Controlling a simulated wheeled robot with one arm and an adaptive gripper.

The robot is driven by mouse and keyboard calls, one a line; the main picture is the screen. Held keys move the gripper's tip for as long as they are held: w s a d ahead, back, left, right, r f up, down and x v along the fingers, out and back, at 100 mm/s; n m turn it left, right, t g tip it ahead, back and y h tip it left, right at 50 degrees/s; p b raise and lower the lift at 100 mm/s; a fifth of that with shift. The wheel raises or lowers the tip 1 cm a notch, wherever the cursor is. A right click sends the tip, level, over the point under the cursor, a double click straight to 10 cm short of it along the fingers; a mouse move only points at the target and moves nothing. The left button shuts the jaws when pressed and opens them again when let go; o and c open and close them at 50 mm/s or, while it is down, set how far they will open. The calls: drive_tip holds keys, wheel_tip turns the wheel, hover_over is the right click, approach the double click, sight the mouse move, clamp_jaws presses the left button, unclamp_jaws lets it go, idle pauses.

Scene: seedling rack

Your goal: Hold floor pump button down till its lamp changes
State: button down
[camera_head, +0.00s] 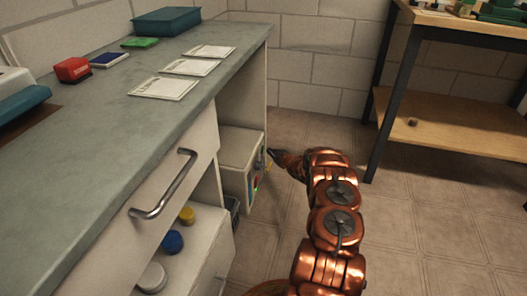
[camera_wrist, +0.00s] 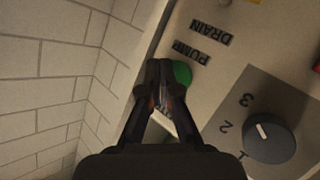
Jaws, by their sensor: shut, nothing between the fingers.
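The pump control box (camera_head: 240,150) stands low under the counter, its front panel turned to the right. In the wrist view the panel (camera_wrist: 215,85) carries the labels PUMP (camera_wrist: 191,53) and DRAIN (camera_wrist: 211,33), upside down. A round green button (camera_wrist: 182,73) sits beside PUMP, partly hidden behind my fingers. My gripper (camera_head: 271,153) is shut and empty at the panel; its fingertips (camera_wrist: 160,66) overlap the button's left edge. I cannot tell whether they press it.
A black dial (camera_wrist: 269,143) with numbers sits right of my fingers. A drawer handle (camera_head: 165,185) juts from the counter (camera_head: 110,130). A wooden shelf stand (camera_head: 450,120) stands at the right. Tiled floor (camera_head: 410,220) is clear between them.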

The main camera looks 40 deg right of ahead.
drive_tip(key=shift+w+a, duration=0.15)
drive_tip(key=shift+w+a, duration=0.1)
drive_tip(key=shift+w, duration=0.1)
drive_tip(key=shift+w+a, duration=0.3)
drive_tip(key=shift+w, duration=0.05)
idle(1.8)
drive_tip(key=shift+s+d, duration=0.1)
idle(0.5)
drive_tip(key=shift+s+d, duration=0.45)
drive_tip(key=shift+s, duration=0.15)
drive_tip(key=s+d, duration=0.1)
drive_tip(key=s, duration=0.1)
drive_tip(key=s+d, duration=0.2)
drive_tip(key=shift+s+p, duration=0.1)
drive_tip(key=shift+p, duration=0.2)
drive_tip(key=shift+a, duration=0.1)
idle(0.8)
